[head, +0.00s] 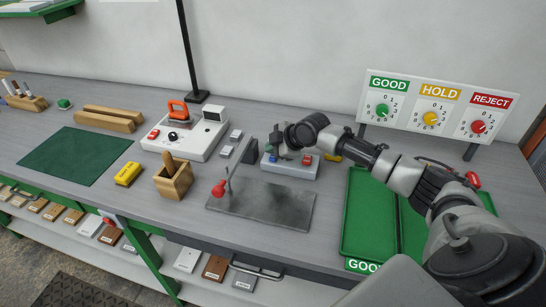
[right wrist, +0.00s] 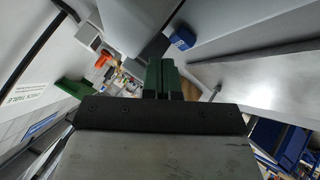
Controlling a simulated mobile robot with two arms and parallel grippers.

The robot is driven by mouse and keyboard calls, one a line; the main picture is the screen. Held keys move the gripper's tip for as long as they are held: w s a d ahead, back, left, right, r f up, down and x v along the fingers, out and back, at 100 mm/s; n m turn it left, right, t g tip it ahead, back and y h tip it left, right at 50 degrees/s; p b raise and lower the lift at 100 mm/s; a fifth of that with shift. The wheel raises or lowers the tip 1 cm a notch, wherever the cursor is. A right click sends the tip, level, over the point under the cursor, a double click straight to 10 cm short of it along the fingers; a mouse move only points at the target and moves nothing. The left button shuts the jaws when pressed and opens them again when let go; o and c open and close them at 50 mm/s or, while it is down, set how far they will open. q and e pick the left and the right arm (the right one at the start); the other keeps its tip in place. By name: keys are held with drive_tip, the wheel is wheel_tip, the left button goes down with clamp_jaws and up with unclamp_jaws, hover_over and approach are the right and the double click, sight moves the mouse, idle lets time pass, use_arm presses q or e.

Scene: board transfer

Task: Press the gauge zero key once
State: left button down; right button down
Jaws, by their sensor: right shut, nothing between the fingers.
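A small grey box with a blue key and a red key (head: 290,166) stands on the bench behind the dark metal plate. The lettering on its keys is too small to read, so I cannot tell which is the zero key. My right gripper (head: 279,150) is at this box, over its left part, and hides some of it. I cannot tell whether the fingertips touch a key. In the right wrist view the right gripper's dark fingers (right wrist: 160,78) are together and empty. A blue block (right wrist: 182,38) shows just beyond them. My left gripper is out of view.
A white device (head: 185,138) with an orange handle stands to the left. The dark plate (head: 262,203) with a red-knobbed lever lies in front. A green tray (head: 368,215) is under my right arm. A dial board (head: 437,105) stands behind. A wooden box (head: 173,180) is at front left.

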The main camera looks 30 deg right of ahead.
drive_tip(key=shift+f, duration=0.15)
drive_tip(key=shift+f, duration=0.25)
drive_tip(key=shift+f+b, duration=0.45)
drive_tip(key=shift+f, duration=0.05)
idle(0.8)
drive_tip(key=shift+r, duration=0.1)
drive_tip(key=shift+r+p, duration=0.75)
drive_tip(key=shift+r, duration=0.05)
wheel_tip(320, 180, up, 5)
drive_tip(key=p, duration=0.4)
